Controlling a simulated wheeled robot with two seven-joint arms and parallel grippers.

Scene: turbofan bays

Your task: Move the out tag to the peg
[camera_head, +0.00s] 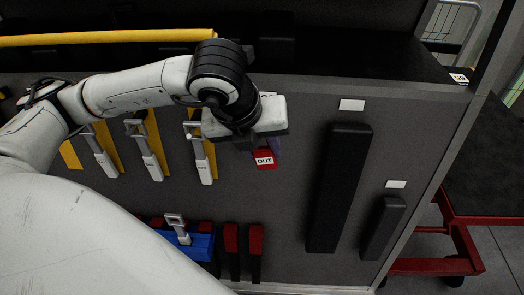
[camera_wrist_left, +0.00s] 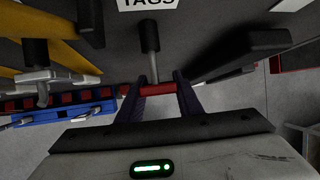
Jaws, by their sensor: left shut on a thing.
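The red out tag (camera_head: 265,159), with a white "OUT" label, hangs below my left gripper (camera_head: 270,142) in front of the dark grey panel. My left gripper is shut on it. In the left wrist view the tag (camera_wrist_left: 160,88) is a red strip between the two dark fingers of that gripper (camera_wrist_left: 159,92). A grey peg with a dark collar (camera_wrist_left: 151,50) stands just beyond the tag, under a white "TAGS" label (camera_wrist_left: 147,4). The peg's near end lines up with the tag; I cannot tell whether they touch. The gripper hides the peg in the head view. My right gripper is not in view.
Several silver latches (camera_head: 200,150) with yellow strips are left of the gripper. A blue block (camera_head: 188,245) and red-topped dark blocks (camera_head: 231,240) are below. Two long black bars (camera_head: 340,188) (camera_head: 382,228) stand out to the right. A red cart (camera_head: 455,230) is beyond the panel's edge.

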